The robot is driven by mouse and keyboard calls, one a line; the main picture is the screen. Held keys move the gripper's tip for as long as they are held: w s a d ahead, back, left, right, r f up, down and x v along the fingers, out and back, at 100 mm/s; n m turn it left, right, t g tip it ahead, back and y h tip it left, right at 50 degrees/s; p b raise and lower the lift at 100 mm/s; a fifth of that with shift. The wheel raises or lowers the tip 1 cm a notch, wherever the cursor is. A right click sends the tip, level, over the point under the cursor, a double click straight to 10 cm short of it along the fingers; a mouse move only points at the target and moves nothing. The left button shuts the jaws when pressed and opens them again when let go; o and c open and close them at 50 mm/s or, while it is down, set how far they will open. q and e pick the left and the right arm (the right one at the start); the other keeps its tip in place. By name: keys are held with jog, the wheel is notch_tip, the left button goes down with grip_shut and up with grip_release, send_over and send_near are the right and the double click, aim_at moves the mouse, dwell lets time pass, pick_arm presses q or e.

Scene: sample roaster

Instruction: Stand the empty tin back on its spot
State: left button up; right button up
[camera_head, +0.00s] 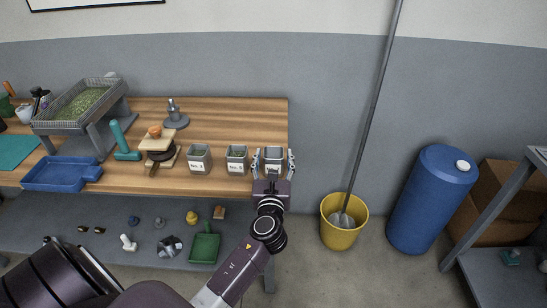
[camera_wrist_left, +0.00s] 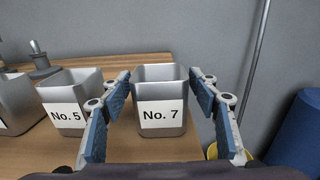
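A square metal tin labelled No. 7 (camera_wrist_left: 162,98) stands upright on the wooden bench near its right end; it also shows in the head view (camera_head: 273,154). The part of its inside that shows is bare grey. My left gripper (camera_head: 272,163) has one finger on each side of this tin. In the left wrist view the fingers (camera_wrist_left: 160,110) are spread, with narrow gaps between the pads and the tin walls. Whether the tin's base touches the bench is hard to see. My right gripper is not in view.
A wooden board stack (camera_head: 157,143) and blue tray (camera_head: 62,175) sit farther left. A yellow bucket (camera_head: 341,237) stands right of the bench (camera_head: 240,115).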

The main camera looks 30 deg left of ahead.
pick_arm(q)
jog(key=shift+r, duration=0.25)
jog(key=v, duration=1.2)
jog(key=shift+p, duration=0.45)
jog(key=shift+s+f, duration=0.1)
jog(key=shift+f, duration=0.05)
